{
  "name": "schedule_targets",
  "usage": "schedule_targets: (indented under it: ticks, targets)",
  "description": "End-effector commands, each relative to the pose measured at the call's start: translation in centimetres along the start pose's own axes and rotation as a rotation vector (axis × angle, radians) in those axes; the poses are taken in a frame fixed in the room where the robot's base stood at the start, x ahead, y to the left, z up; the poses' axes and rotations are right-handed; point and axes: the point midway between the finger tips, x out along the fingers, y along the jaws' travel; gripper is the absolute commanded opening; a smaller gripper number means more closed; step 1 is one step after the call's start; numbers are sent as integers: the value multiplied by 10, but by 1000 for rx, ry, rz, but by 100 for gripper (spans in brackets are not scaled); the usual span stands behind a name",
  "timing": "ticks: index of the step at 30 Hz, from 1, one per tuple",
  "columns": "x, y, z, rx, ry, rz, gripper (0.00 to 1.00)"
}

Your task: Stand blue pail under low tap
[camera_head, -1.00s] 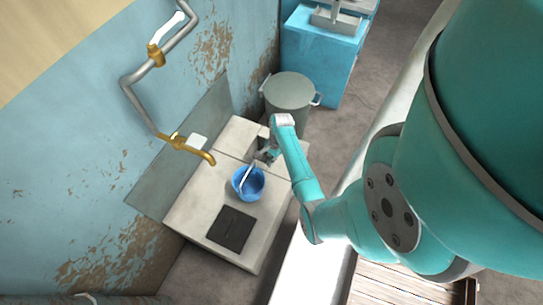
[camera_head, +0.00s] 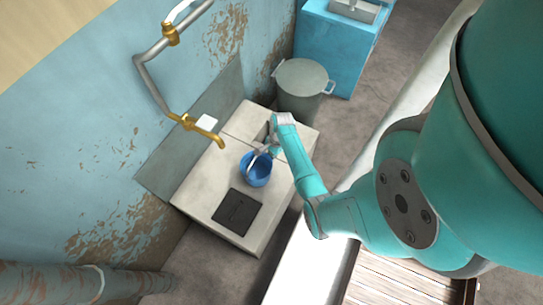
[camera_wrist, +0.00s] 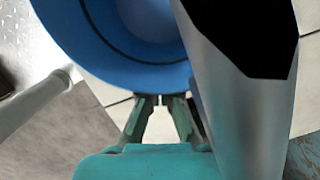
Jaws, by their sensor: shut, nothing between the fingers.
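The blue pail (camera_head: 257,176) stands upright on the pale stone block (camera_head: 190,190), in front of the brass low tap (camera_head: 203,131). The tap's spout curves down on the pail's upper left, and I cannot tell whether it is over the pail's mouth. A grey handle shows at the pail's rim. My gripper (camera_head: 268,148) is at the pail's far right rim. In the wrist view the blue pail (camera_wrist: 115,60) fills the upper left. My gripper's fingertips (camera_wrist: 160,100) are close together by its rim, shut and empty; whether they touch the pail is unclear.
A dark square plate (camera_head: 237,211) lies on the block's near part. A grey lidded bin (camera_head: 302,85) stands behind, beside a blue sink cabinet (camera_head: 335,45). A grey pipe (camera_head: 160,80) runs along the wall. A large grey metal piece (camera_wrist: 240,85) fills the wrist view's right.

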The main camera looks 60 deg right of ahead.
Motion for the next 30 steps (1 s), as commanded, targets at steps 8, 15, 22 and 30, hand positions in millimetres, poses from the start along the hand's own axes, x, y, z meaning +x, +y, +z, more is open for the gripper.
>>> schedule_targets:
  ticks: [8, 15, 22, 30]
  targets:
    - [9, 0, 34, -5, -1, 2, 0]
    - [17, 0, 67, -3, 0, 0, 0]
    - [18, 0, 72, 0, 0, 0, 0]
    - [18, 0, 71, 0, 0, 0, 0]
